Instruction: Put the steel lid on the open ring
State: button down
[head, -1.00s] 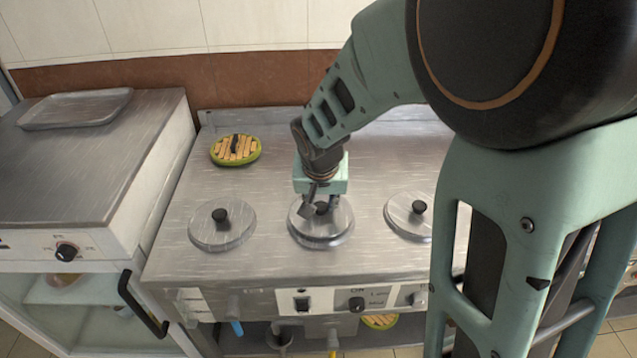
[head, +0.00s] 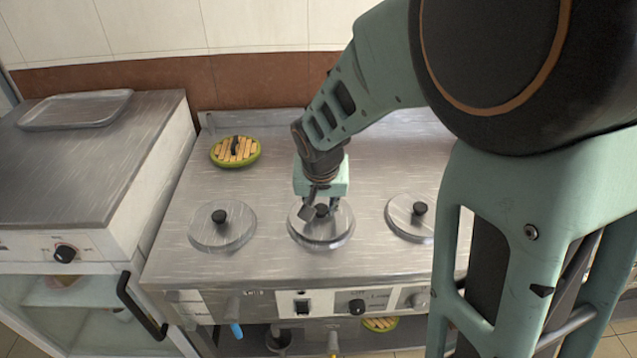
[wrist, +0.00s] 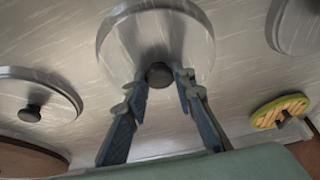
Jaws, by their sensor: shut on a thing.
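The steel lid (head: 325,233) is a round metal disc with a black knob, at the middle position on the steel range top. My gripper (head: 320,205) is above it, with its fingers shut on the knob. In the wrist view, my gripper (wrist: 160,78) has one finger on each side of the black knob, and the steel lid (wrist: 125,40) spreads out beyond it. The lid looks roughly level, at or very near the range top. The open ring is not visible; the lid would hide whatever is under it, and I cannot tell whether it is fully seated.
Similar steel lids with black knobs lie to the left (head: 210,237) and right (head: 405,224). A green-rimmed lid with wooden slats (head: 222,155) lies at the back left. A counter with a metal tray (head: 75,109) stands left. Bare range top separates the lids.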

jog(key=shift+f+b, duration=0.35)
jog(key=shift+f, duration=0.15)
jog(key=c, duration=1.9)
grip_release()
jog(key=shift+r, duration=0.1)
jog(key=p+v, duration=0.6)
jog(key=v, duration=0.5)
